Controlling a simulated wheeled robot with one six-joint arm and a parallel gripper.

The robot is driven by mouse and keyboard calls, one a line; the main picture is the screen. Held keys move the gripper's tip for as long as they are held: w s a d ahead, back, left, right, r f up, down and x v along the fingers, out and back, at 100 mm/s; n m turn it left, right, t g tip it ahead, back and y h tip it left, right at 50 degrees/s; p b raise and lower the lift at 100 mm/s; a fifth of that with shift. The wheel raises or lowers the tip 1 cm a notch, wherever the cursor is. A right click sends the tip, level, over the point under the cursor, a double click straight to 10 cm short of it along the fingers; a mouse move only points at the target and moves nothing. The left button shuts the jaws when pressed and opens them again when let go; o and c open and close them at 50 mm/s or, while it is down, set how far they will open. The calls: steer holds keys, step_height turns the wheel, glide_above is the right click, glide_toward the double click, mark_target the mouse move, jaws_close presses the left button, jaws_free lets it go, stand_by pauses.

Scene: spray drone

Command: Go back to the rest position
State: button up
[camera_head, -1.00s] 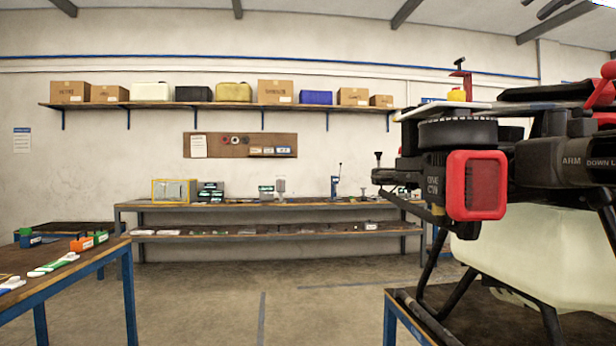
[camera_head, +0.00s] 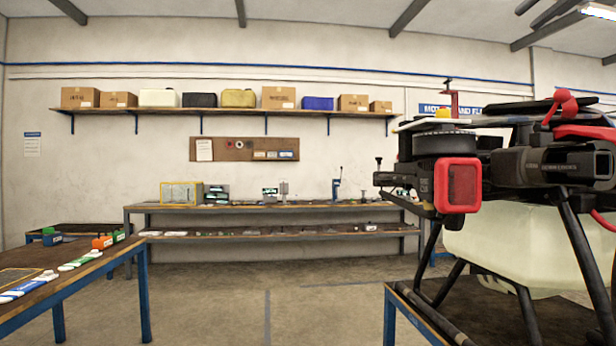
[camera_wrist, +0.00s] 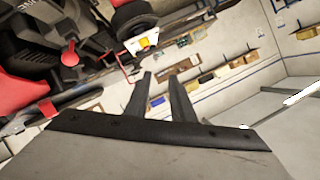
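My gripper (camera_wrist: 160,76) is in the wrist view, its two dark fingers apart with nothing between them. It does not show in the head view. The spray drone (camera_head: 460,185) stands at the right of the head view, with a red-framed motor end, black arms and a pale tank (camera_head: 515,240). In the wrist view parts of the drone (camera_wrist: 50,45) fill the upper left, apart from the fingers. A yellow cap (camera_head: 442,113) and a red bracket (camera_head: 451,97) sit on top of the near drone arm.
A table (camera_head: 140,300) at left holds blue, green and orange items. A long workbench (camera_head: 300,208) with instruments stands along the back wall, under a shelf (camera_head: 230,110) of boxes and canisters. The drone rests on a stand (camera_head: 388,318). Open floor (camera_head: 225,300) lies between.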

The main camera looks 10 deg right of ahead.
steer(key=w+a+f+m+g, duration=0.1)
steer(key=w+f, duration=0.3)
steer(key=f, duration=0.3)
steer(key=w+a+f+m, duration=0.1)
steer(key=w+a+f, duration=0.1)
steer(key=w+f, duration=0.35)
steer(key=a+f+g, duration=0.2)
steer(key=a+f, duration=0.1)
steer(key=f, duration=0.8)
steer(key=a+f+g, duration=0.1)
steer(key=a+f, duration=0.3)
steer(key=f, duration=0.7)
steer(key=s+a+f+n+g+h, duration=0.1)
steer(key=s+f, duration=0.4)
steer(key=f, duration=0.9)
steer(key=s+a+f+n+g+h, duration=0.1)
steer(key=s+a+f+n+g, duration=0.1)
steer(key=f, duration=1.2)
steer(key=s+a+f+n+g+h, duration=0.1)
steer(key=s+a+f, duration=0.4)
steer(key=f, duration=1)
steer(key=s+n+g, duration=0.1)
steer(key=s+n, duration=0.1)
steer(key=s, duration=0.1)
steer(key=shift+s+n, duration=0.25)
steer(key=shift+n, duration=0.05)
steer(key=shift+s+a, duration=0.15)
